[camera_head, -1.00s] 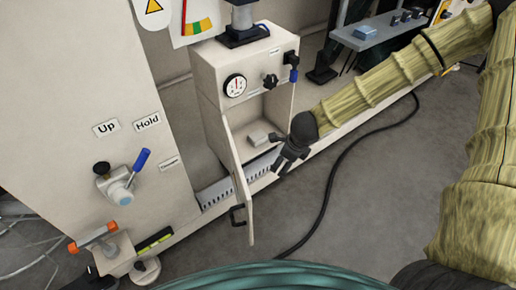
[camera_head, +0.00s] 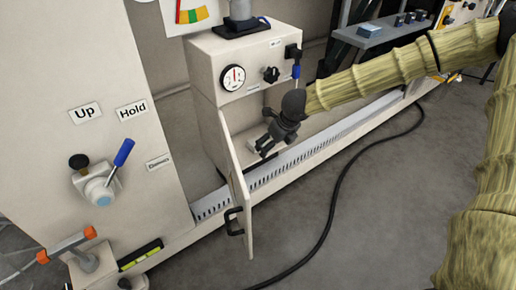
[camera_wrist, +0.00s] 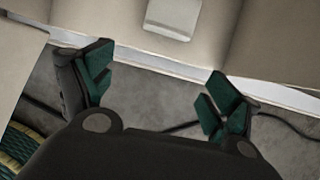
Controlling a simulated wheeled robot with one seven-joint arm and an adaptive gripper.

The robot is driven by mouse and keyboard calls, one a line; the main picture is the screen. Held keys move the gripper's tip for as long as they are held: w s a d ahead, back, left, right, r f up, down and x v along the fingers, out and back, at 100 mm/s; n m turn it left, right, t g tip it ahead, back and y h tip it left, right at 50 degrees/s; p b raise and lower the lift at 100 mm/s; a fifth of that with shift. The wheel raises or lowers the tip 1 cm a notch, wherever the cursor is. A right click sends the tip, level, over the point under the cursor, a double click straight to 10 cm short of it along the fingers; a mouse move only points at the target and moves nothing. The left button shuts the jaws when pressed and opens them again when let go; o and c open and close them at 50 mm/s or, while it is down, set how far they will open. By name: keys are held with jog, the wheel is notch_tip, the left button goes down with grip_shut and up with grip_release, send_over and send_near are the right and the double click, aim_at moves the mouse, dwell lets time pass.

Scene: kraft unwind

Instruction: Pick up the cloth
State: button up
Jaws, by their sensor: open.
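The cloth (camera_wrist: 172,16) shows as a small, pale, folded-looking block at the top of the wrist view. It lies on the floor of the open cabinet (camera_head: 215,62). In the head view my gripper hides most or all of it. My gripper (camera_head: 260,149) is at the cabinet's opening and points into it. In the wrist view my gripper (camera_wrist: 160,88) is open, with its green-padded fingers wide apart and nothing between them. The cloth is beyond the fingertips, apart from them.
The cabinet door (camera_head: 239,195) stands open to the left of my gripper, with a black handle (camera_head: 233,222). A gauge (camera_head: 232,77) and knob (camera_head: 271,74) are on the panel above the opening. A slotted rail (camera_head: 300,150) runs below. A dark cable (camera_head: 330,205) lies on the floor.

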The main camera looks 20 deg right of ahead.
aim_at(250, 144)
jog(key=shift+w+a+b, duration=0.35)
jog(key=shift+w, duration=0.5)
jog(key=shift+w+a+b, duration=0.3)
jog(key=shift+w+b, duration=0.05)
jog(key=shift+w, duration=0.5)
jog(key=shift+w+a+f+b, duration=0.15)
jog(key=shift+w+b, duration=0.2)
jog(key=shift+w, duration=0.05)
jog(key=b+x, duration=0.3)
jog(key=x, duration=0.2)
jog(key=shift+w+b, duration=0.1)
jog(key=shift+b, duration=0.2)
jog(key=c, duration=1)
